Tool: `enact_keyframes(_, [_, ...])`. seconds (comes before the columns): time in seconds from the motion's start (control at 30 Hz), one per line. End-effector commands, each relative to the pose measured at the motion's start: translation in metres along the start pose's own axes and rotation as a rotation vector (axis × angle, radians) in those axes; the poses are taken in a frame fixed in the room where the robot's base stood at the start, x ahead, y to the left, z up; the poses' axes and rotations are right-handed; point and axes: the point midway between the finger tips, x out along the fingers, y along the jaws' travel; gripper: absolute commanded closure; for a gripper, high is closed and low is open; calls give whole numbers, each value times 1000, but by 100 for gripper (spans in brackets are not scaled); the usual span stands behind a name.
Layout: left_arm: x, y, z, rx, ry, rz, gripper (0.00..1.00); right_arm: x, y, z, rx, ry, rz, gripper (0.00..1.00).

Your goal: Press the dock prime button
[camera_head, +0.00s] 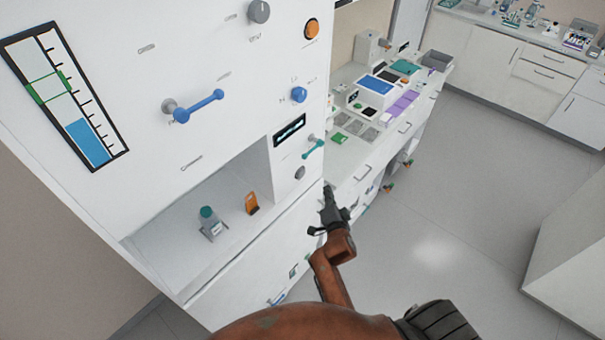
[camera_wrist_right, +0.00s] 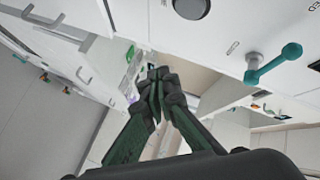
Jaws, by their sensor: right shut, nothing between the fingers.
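A round grey button (camera_head: 300,173) sits on the white panel below a teal lever (camera_head: 313,149). The button's label is too small to read, so I cannot tell whether it is the dock prime button. In the right wrist view a dark round button (camera_wrist_right: 191,8) shows at the top edge, with the teal lever (camera_wrist_right: 275,62) to its right. My right gripper (camera_head: 328,190) is shut and empty, just right of and below the grey button and apart from it. Its closed fingers (camera_wrist_right: 158,75) show in the right wrist view. My left gripper is not in view.
An open niche left of the button holds a teal-capped bottle (camera_head: 211,223) and an orange item (camera_head: 252,203). The panel also carries a blue handle (camera_head: 198,106), a blue knob (camera_head: 299,94) and an orange button (camera_head: 312,28). A cluttered bench (camera_head: 370,150) stands behind; open floor lies right.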

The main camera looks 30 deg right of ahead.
Motion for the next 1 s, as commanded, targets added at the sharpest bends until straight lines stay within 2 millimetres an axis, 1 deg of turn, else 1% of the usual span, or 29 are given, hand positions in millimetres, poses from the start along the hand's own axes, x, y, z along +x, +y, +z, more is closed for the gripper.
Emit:
enact_keyframes(0.17, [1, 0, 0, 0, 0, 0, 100, 2, -1, 2, -1, -1, 0, 100])
enact_keyframes(0.27, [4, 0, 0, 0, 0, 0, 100, 7, -4, 6, -1, -2, -2, 100])
enact_keyframes(0.7, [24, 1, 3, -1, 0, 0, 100, 48, -33, 36, -1, -1, -2, 100])
enact_keyframes(0.9, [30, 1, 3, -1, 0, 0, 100, 59, -41, 43, -1, -1, 0, 100])
enact_keyframes(1.0, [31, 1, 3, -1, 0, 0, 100, 61, -43, 45, -1, -1, 1, 100])
